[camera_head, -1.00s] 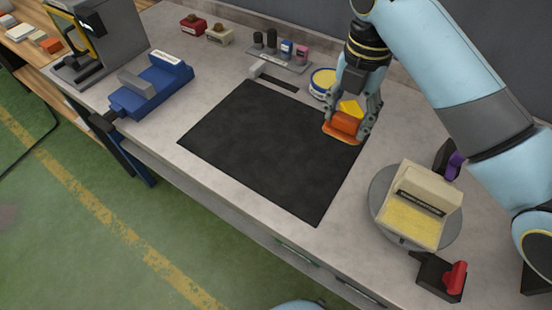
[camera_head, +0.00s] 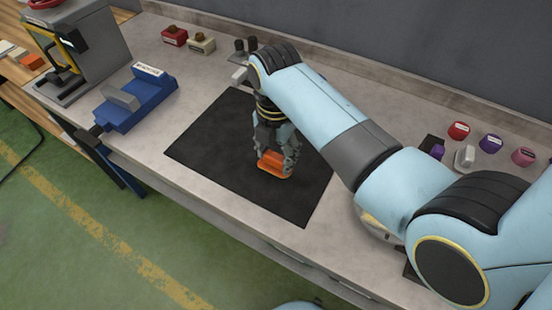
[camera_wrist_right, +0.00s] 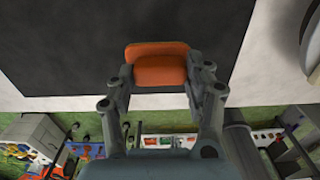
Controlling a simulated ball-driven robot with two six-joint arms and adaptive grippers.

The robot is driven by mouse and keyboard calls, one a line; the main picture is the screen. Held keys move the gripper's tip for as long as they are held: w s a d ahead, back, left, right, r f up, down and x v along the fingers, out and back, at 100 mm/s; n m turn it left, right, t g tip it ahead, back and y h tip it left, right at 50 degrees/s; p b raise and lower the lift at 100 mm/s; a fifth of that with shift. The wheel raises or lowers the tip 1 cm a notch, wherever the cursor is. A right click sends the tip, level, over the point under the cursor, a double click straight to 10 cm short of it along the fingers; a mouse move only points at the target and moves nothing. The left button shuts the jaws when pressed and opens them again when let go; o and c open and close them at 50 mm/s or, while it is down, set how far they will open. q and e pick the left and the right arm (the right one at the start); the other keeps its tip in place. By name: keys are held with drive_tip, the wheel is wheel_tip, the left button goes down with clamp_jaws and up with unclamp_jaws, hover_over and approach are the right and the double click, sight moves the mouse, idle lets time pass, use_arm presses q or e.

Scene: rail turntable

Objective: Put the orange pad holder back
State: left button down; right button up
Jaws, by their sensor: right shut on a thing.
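The orange pad holder (camera_head: 272,165) is between the fingers of my right gripper (camera_head: 277,160), over the black mat (camera_head: 215,150) on the bench. My right gripper is shut on it. In the right wrist view the orange pad holder (camera_wrist_right: 158,64) sits between the two fingertips, with the mat (camera_wrist_right: 60,50) behind it. I cannot tell whether the holder touches the mat or hangs just above it. My left gripper is not in view.
A blue vise (camera_head: 138,105) and a grey machine (camera_head: 85,50) stand at the left. Red and cream holders (camera_head: 188,40) stand at the back. Red, purple and pink knobs (camera_head: 490,143) are at the right. My arm hides much of the bench's right side.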

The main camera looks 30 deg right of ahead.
sight(276, 156)
drive_tip(key=shift+f, duration=1.4)
drive_tip(key=o, duration=1.1)
drive_tip(key=shift+f, duration=0.1)
wheel_tip(276, 156, up, 12)
drive_tip(key=shift+d+r, duration=0.1)
drive_tip(key=shift+r, duration=0.05)
